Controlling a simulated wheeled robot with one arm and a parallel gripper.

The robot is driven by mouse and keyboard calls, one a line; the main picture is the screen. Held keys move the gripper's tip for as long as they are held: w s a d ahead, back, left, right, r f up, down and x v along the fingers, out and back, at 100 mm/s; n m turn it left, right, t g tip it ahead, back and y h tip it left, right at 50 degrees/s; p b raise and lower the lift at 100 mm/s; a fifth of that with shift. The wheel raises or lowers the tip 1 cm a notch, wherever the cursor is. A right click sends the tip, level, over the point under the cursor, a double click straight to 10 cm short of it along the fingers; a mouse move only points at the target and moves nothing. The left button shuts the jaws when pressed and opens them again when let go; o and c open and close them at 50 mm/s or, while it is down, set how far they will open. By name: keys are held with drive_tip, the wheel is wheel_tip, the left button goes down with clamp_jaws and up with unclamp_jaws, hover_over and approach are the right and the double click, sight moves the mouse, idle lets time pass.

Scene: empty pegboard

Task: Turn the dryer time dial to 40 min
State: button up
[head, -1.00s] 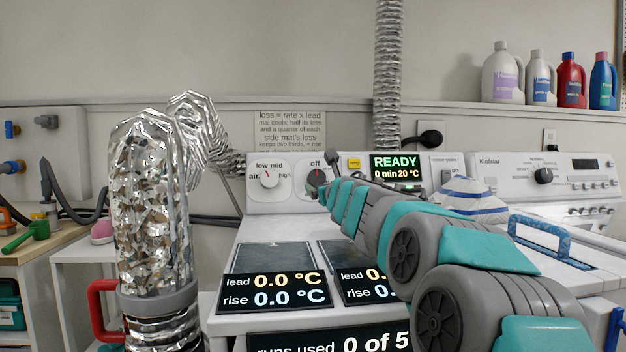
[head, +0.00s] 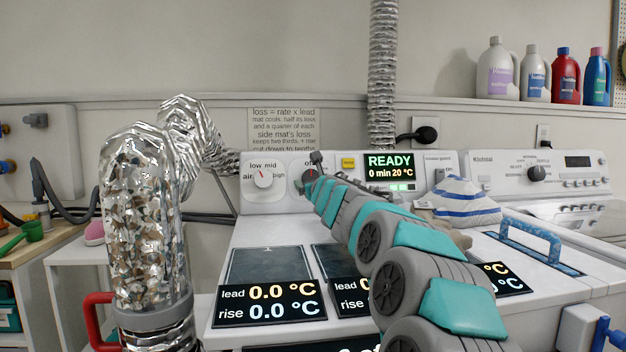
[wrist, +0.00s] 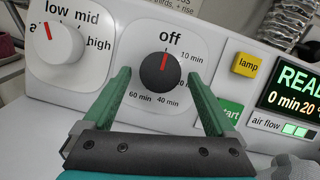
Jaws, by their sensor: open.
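The dryer time dial (wrist: 161,75) is a dark round knob with a red pointer line aimed up near "off". Its plate (wrist: 150,45) shows 10 min at upper right, 40 min at lower right and 60 min at lower left. In the head view the dial (head: 310,176) is partly hidden by my arm. My gripper (wrist: 162,80) is open, with one green finger on each side of the dial; I cannot tell whether either finger touches it. In the head view my gripper (head: 316,166) is at the dial, its fingers mostly hidden.
Left of the dial is a white heat knob (wrist: 58,43). To the right are a yellow lamp button (wrist: 246,67), a green start button (wrist: 230,112) and a display (wrist: 290,88) reading READY, 0 min. A striped cloth bundle (head: 462,200) lies at right.

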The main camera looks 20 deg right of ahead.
drive_tip(key=shift+c, duration=0.3)
